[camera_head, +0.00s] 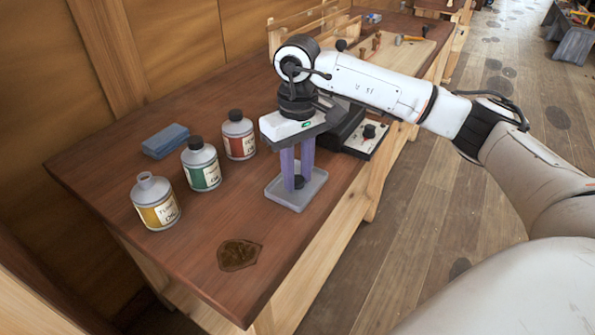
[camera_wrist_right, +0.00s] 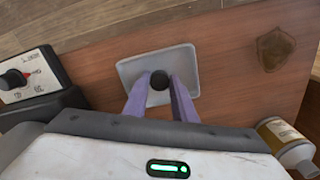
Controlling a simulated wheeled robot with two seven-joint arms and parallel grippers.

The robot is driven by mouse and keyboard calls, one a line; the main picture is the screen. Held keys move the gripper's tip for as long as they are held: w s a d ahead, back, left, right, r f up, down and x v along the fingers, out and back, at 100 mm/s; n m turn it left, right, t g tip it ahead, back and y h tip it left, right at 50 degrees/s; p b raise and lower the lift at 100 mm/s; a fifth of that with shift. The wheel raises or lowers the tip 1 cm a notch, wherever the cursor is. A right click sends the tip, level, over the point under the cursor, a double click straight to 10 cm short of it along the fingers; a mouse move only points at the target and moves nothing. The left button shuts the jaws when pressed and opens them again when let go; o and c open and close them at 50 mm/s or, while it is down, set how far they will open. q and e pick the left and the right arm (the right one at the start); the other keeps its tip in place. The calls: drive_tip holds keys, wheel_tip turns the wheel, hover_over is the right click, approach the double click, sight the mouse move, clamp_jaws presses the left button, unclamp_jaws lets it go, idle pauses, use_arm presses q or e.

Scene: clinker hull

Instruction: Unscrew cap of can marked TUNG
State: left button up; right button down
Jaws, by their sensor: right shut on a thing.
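The can with the yellow label (camera_head: 157,204), whose small lettering seems to read TUNG, stands upright at the left with a bare, uncapped neck. Part of it shows in the right wrist view (camera_wrist_right: 280,138). My right gripper (camera_head: 298,183) points down over the shallow grey tray (camera_head: 291,204), well to the right of that can. Its purple fingers are shut on a black cap (camera_wrist_right: 159,80), which is at or just above the tray floor; I cannot tell if it touches. My left gripper is not in view.
A green-labelled can (camera_head: 204,173) and a red-labelled can (camera_head: 240,146), both with dark caps, stand behind the yellow one. A blue block (camera_head: 166,140) lies behind them. A device with a knob (camera_wrist_right: 22,78) stands beside the tray. A dark stain (camera_head: 239,254) marks the clear front tabletop.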

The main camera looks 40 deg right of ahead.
sight(298, 180)
drive_tip(key=shift+f, duration=0.15)
drive_tip(key=c, duration=1.5)
unclamp_jaws()
drive_tip(key=shift+o, duration=0.2)
wheel_tip(298, 180, up, 12)
drive_tip(key=shift+r, duration=0.25)
